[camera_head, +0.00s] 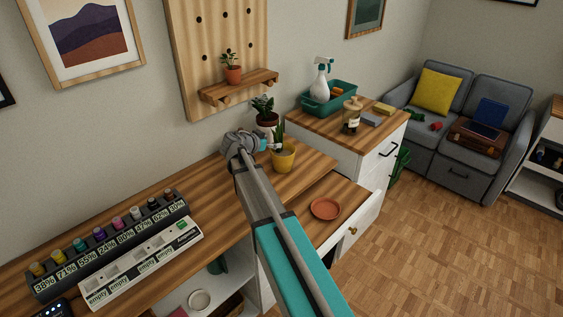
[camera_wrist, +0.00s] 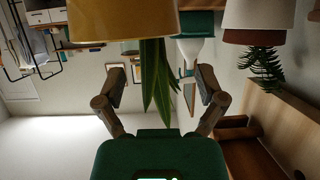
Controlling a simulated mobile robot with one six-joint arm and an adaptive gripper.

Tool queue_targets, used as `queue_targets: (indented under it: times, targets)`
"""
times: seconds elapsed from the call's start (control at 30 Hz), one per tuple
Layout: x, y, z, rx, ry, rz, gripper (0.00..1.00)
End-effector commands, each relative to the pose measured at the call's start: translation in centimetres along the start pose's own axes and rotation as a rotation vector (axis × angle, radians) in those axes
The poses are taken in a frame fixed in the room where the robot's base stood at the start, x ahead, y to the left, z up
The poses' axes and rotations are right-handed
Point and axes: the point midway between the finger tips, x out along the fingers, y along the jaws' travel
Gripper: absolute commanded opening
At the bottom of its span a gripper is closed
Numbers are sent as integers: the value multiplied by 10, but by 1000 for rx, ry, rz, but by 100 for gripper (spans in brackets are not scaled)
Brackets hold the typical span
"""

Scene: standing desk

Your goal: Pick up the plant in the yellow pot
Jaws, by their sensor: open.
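The yellow pot (camera_head: 284,159) stands on the wooden desk near its far right end. Its plant (camera_head: 279,133) has upright, narrow green leaves. My gripper (camera_head: 266,143) is just left of the plant, around the height of the pot's rim and lower leaves. In the wrist view, which is upside down, the yellow pot (camera_wrist: 122,20) fills the top. The green leaves (camera_wrist: 157,75) hang down in line with the gap between the fingers of my gripper (camera_wrist: 161,86). The fingers are spread apart and hold nothing. I cannot tell whether the leaves are between the fingertips or beyond them.
Another plant in a white and terracotta pot (camera_head: 268,119) stands close behind. A small potted plant (camera_head: 232,74) is on the pegboard shelf. A green bin with a spray bottle (camera_head: 320,80) and an amber bottle (camera_head: 352,115) stand right. A terracotta saucer (camera_head: 325,209) lies lower down.

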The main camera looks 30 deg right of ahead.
Motion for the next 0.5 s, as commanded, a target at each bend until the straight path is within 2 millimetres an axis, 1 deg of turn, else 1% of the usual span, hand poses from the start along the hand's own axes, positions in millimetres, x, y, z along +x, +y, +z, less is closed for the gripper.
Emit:
queue_targets:
  times: [0.03, 0.2, 0.33, 0.5]
  targets:
    - [9, -1, 2, 1, 0, 2, 89]
    - [26, -2, 1, 0, 0, 0, 89]
    - [32, -1, 0, -1, 0, 0, 89]
    - [32, -1, 0, -1, 0, -1, 89]
